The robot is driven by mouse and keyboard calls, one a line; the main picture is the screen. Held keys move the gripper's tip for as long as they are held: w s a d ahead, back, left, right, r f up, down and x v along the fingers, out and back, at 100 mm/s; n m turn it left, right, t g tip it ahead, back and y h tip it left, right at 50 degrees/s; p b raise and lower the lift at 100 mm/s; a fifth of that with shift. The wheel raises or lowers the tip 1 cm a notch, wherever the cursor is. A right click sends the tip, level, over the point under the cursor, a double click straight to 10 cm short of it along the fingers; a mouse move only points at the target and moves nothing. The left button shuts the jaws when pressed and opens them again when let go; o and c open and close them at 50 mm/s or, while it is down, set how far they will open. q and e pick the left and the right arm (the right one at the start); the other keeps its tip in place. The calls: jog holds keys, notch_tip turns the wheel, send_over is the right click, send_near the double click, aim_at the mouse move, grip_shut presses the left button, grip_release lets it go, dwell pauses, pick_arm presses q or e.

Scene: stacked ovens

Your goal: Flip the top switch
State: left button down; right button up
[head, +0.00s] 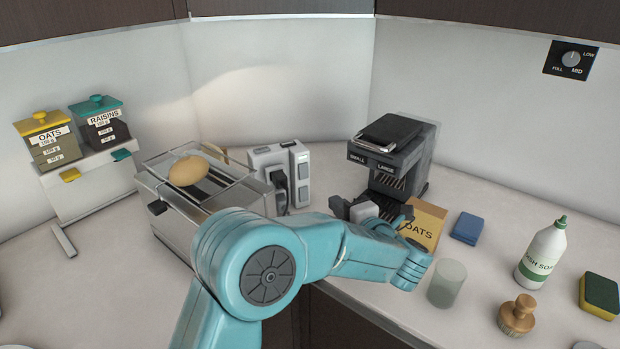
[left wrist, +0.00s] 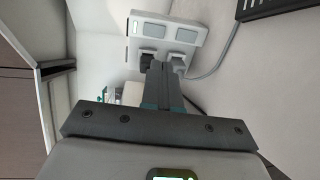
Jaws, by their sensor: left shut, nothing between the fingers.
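A white socket box (head: 265,158) stands on the counter near the back wall, with two grey switches on its right part. The top switch (head: 303,170) sits above the lower one (head: 303,191). In the left wrist view the box appears turned sideways, with the top switch (left wrist: 143,29) on the left and the lower switch (left wrist: 187,35) on the right. My left gripper (head: 337,207) is to the right of the box, its fingers pointing toward it. In the left wrist view its fingers (left wrist: 158,72) are shut and empty, overlapping the plugs. Contact cannot be told. My right gripper is out of view.
A black dispenser (head: 400,150) and an oats box (head: 427,222) stand to the right, close to my arm. A glass (head: 447,284) stands near the front edge.

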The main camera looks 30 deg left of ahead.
pick_arm(q)
jog(key=p, duration=0.3)
send_near(304, 177)
jog(key=x, duration=0.6)
jog(key=shift+w, duration=0.1)
jog(key=shift+w+a, duration=0.1)
jog(key=shift+a, duration=0.2)
jog(key=shift+w+f, duration=0.1)
jog(key=shift+f, duration=0.05)
